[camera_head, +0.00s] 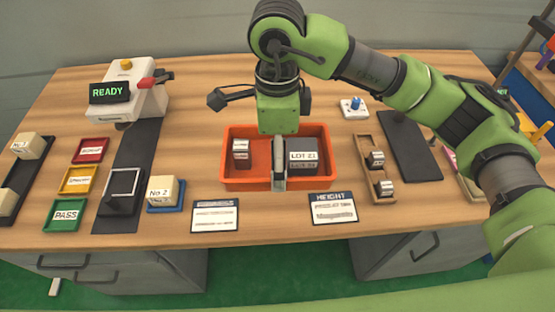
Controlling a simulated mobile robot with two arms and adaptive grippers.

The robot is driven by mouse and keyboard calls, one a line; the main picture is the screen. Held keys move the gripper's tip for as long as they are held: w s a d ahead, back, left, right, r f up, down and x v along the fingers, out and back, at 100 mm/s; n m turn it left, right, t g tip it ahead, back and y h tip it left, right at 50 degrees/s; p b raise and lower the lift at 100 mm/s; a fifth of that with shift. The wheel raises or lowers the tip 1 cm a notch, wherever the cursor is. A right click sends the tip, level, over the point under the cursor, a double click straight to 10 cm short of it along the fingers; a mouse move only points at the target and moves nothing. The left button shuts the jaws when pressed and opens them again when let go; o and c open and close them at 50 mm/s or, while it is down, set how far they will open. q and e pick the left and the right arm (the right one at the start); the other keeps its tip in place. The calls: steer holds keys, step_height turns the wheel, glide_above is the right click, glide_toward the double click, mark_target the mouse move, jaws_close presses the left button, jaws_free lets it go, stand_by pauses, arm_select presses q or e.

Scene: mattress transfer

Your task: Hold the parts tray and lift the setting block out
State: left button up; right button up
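The orange parts tray (232,180) sits on the middle of the table. In it lie a small dark block with a white label (241,153) at the left and a larger grey block labelled LOT 21 (303,158) at the right. Which one is the setting block I cannot tell. My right gripper (279,182) comes down from above, its grey finger end overlapping the tray's front wall between the two blocks. I see it edge-on, so whether it is open, shut or touching the wall is unclear. My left gripper is not in view.
A white machine reading READY (140,103) stands at the back left. Red, yellow and green PASS (66,214) trays lie at left. A No 2 block (162,191) sits on blue. Two cards lie in front. A wooden rack (363,150) with small blocks stands right.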

steer(key=shift+w+d+b, duration=0.15)
steer(key=shift+w+b, duration=0.55)
steer(key=shift+w, duration=1.7)
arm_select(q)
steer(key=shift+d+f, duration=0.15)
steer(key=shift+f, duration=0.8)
arm_select(e)
steer(key=shift+w+d, duration=0.1)
steer(key=shift+w, duration=1.25)
arm_select(q)
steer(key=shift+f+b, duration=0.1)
steer(key=shift+b, duration=0.2)
arm_select(e)
steer(key=shift+f, duration=0.1)
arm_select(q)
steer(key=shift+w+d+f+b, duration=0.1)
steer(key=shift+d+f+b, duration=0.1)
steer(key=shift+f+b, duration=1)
arm_select(e)
steer(key=shift+f, duration=1.5)
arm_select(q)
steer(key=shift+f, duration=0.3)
arm_select(e)
steer(key=shift+f, duration=0.35)
arm_select(q)
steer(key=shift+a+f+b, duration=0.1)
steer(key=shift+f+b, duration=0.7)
steer(key=shift+b, duration=0.3)
arm_select(e)
steer(key=shift+f, duration=1.05)
